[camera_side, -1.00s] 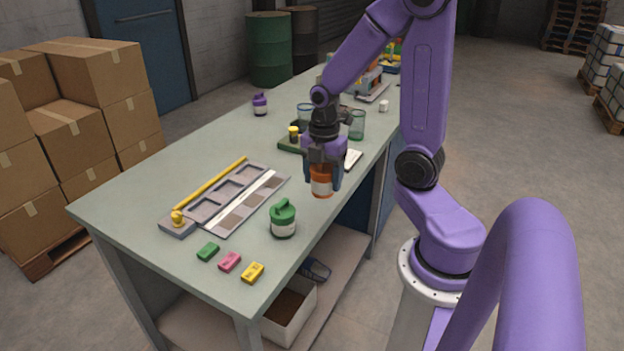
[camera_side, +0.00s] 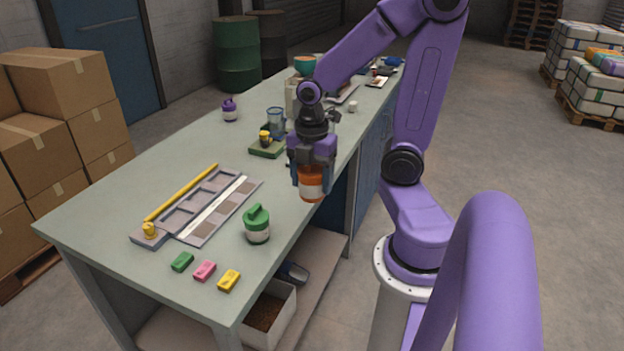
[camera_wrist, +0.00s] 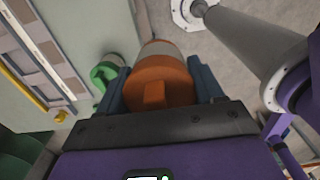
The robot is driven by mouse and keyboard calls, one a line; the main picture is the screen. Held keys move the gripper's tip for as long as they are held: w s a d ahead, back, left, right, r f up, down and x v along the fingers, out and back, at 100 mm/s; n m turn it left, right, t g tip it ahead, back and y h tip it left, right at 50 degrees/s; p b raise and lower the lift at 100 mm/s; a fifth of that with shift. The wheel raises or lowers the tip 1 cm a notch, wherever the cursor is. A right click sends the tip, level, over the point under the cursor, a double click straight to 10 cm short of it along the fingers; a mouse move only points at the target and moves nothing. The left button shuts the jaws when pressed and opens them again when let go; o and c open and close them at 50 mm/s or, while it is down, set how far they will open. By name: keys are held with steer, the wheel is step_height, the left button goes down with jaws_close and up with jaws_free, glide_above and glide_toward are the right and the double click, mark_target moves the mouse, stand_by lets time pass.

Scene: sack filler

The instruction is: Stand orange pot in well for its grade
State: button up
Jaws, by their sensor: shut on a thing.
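My gripper (camera_side: 311,185) is shut on the orange pot (camera_side: 312,186), which has an orange lid and a pale band. It holds the pot upright above the table's right edge. In the wrist view the orange pot (camera_wrist: 160,85) sits between the fingers. The grey tray with square wells (camera_side: 198,200) lies on the table to the left of the gripper. A strip with brown and grey grade patches (camera_side: 207,226) runs along its near side. The tray is partly visible in the wrist view (camera_wrist: 38,40). I cannot read any grade on the pot.
Green (camera_side: 182,262), pink (camera_side: 204,271) and yellow (camera_side: 229,280) blocks lie at the front. A yellow rod (camera_side: 182,193) lies along the tray. A purple pot (camera_side: 229,110) and green scale-like base (camera_side: 267,149) stand farther back.

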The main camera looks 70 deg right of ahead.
steer(key=w+d+m, duration=0.2)
steer(key=w+d, duration=0.1)
steer(key=w, duration=1.1)
steer(key=w+d+m, duration=0.2)
steer(key=w+d, duration=0.1)
steer(key=w, duration=1.2)
steer(key=w+d+f+m, duration=0.2)
steer(key=w+d+f, duration=0.1)
steer(key=w+d, duration=0.25)
steer(key=shift+w+a+f, duration=0.1)
steer(key=shift+a+f, duration=0.05)
steer(key=shift+f, duration=1.85)
steer(key=shift+w+a+f, duration=0.1)
steer(key=shift+f, duration=1.85)
steer(key=shift+f, duration=0.7)
steer(key=o, duration=1.1)
steer(key=shift+o, duration=0.3)
steer(key=shift+r, duration=0.1)
